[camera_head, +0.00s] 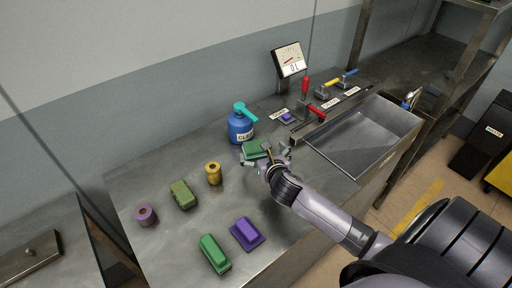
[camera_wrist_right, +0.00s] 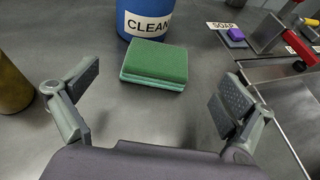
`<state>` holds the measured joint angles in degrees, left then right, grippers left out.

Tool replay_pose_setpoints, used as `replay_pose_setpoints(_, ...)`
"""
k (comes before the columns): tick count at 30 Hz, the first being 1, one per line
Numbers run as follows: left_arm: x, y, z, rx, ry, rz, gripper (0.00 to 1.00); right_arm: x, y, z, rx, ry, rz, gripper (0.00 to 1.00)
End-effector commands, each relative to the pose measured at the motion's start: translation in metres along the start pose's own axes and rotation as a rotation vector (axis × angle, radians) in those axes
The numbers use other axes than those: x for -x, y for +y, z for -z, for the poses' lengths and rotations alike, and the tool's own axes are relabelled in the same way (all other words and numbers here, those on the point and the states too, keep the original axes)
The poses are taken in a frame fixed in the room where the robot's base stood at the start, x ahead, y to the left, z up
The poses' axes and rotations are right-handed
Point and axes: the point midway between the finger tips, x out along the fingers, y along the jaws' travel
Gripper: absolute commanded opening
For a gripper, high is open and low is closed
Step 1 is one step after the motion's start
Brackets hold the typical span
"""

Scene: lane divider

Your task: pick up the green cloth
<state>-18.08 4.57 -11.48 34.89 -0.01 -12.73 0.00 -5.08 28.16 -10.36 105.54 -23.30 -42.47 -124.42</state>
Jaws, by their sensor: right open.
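The green cloth (camera_head: 252,148) is a folded, flat square pad lying on the metal counter in front of the blue spray bottle. In the right wrist view the green cloth (camera_wrist_right: 155,65) lies ahead of the fingers and between their lines, apart from both. My right gripper (camera_head: 266,160) is just on the near side of the cloth and partly hides it in the head view. In the right wrist view my right gripper (camera_wrist_right: 155,98) is wide open with nothing between its fingers. My left gripper is not in view.
The blue bottle (camera_head: 240,127) labelled CLEAN stands right behind the cloth. A yellow cylinder (camera_head: 213,173), a green sponge-like block (camera_head: 183,194), a purple roll (camera_head: 145,215), a green block (camera_head: 214,253) and a purple block (camera_head: 246,233) stand leftward. A sink (camera_head: 372,157) and red-handled clamp (camera_head: 305,88) are right.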

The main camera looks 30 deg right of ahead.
Motion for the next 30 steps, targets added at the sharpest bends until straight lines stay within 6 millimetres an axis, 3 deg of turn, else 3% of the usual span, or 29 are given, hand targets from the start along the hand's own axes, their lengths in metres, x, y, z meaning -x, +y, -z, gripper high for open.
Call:
replay_pose_setpoints(3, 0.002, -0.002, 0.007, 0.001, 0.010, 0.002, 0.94, -0.016, 0.000, -0.001, -0.002, 0.000, 0.001, 0.98)
replay_pose_setpoints(11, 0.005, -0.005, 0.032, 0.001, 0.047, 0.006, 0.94, -0.030, 0.001, -0.001, -0.003, 0.000, 0.001, 0.98)
replay_pose_setpoints(21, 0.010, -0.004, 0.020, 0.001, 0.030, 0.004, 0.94, -0.071, 0.003, -0.001, -0.004, 0.001, 0.000, 0.98)
replay_pose_setpoints(30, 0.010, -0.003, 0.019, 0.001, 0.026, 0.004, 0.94, -0.075, 0.003, 0.000, -0.001, 0.001, -0.001, 0.98)
